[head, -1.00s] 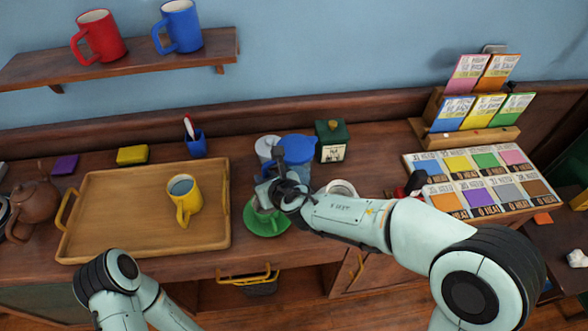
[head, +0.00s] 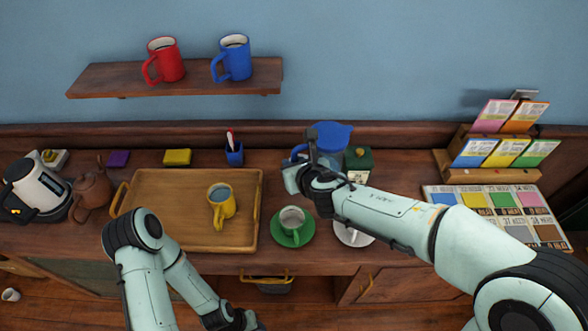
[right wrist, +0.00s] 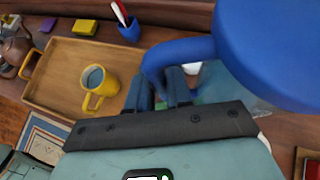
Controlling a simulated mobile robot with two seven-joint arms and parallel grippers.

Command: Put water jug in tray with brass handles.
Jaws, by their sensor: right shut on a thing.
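The water jug has a blue lid (head: 334,134), a blue handle and a clear body, mostly hidden behind my right gripper in the head view. My right gripper (head: 304,172) is shut on the jug's blue handle (right wrist: 165,62), and the jug looks upright and raised off the counter. The wooden tray with brass handles (head: 150,238) lies on the counter to the left of the jug. A yellow mug (head: 222,202) stands in the tray's right part, leaving its left part free. My left arm is folded low at the left, its gripper out of view.
A green cup on a green saucer (head: 292,232) stands between tray and right arm. A white saucer (head: 353,238) lies under my right forearm. A green box (head: 358,160) is behind. A blue pen cup (head: 234,156) and a yellow block (head: 177,157) stand behind the tray.

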